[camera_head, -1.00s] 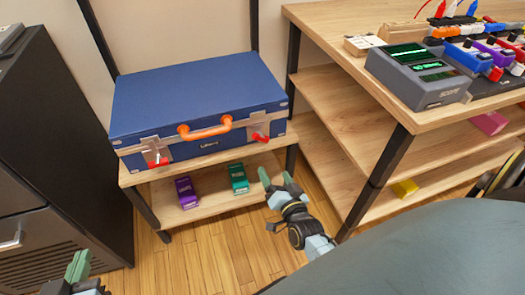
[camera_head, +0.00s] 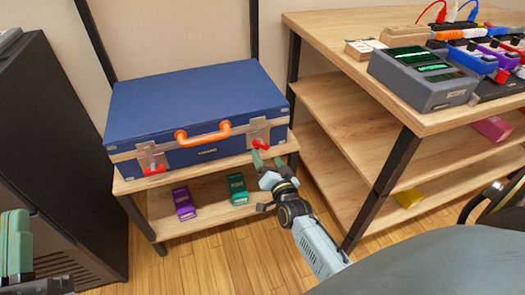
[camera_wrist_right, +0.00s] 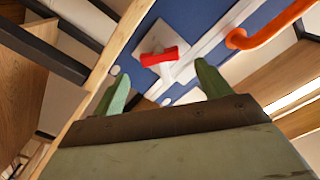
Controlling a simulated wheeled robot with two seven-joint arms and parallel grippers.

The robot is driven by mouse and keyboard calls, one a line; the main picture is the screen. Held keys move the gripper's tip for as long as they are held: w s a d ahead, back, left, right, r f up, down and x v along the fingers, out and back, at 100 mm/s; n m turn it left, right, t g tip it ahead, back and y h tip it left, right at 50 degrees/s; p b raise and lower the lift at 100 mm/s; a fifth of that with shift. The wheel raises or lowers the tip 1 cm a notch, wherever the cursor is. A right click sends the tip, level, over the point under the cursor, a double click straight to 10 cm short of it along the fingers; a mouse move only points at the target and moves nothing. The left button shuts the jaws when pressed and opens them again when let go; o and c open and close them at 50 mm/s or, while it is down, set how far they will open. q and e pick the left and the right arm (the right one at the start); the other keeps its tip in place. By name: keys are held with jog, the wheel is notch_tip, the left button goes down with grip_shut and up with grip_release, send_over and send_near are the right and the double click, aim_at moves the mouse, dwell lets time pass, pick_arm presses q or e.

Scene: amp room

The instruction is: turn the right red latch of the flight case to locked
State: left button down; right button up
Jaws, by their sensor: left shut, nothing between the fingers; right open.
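The blue flight case (camera_head: 195,95) lies shut on the shelf top, with an orange handle (camera_head: 203,134) at its front. Its right red latch (camera_head: 261,144) sits on a metal plate at the front right; in the right wrist view the red latch (camera_wrist_right: 159,56) shows ahead of my fingers. The left red latch (camera_head: 154,170) is at the front left. My right gripper (camera_head: 266,160) is open, just in front of and below the right latch, apart from it in the wrist view (camera_wrist_right: 160,88). My left gripper (camera_head: 15,245) is shut and empty at the lower left edge.
A purple box (camera_head: 184,203) and a green box (camera_head: 237,188) stand on the lower shelf. A wooden workbench (camera_head: 375,75) with a grey scope (camera_head: 422,78) and pedals is at right. A dark cabinet (camera_head: 70,140) stands at left.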

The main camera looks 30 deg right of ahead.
aim_at(262, 147)
jog(key=b+x, duration=0.1)
jog(key=x, duration=0.2)
jog(key=shift+w+d+f+b, duration=0.1)
jog(key=shift+w+b, duration=0.2)
jog(key=shift+w, duration=0.05)
pick_arm(q)
jog(key=shift+s+a+r+t+h+b, duration=0.15)
jog(key=shift+s+r+t+h+b, duration=0.1)
jog(key=shift+s+r+t, duration=0.6)
jog(key=shift+s+a+r+t+h+b, duration=0.2)
jog(key=shift+s+r+t, duration=0.3)
jog(key=shift+t, duration=0.65)
pick_arm(e)
jog(key=shift+x, duration=0.95)
jog(key=c, duration=1)
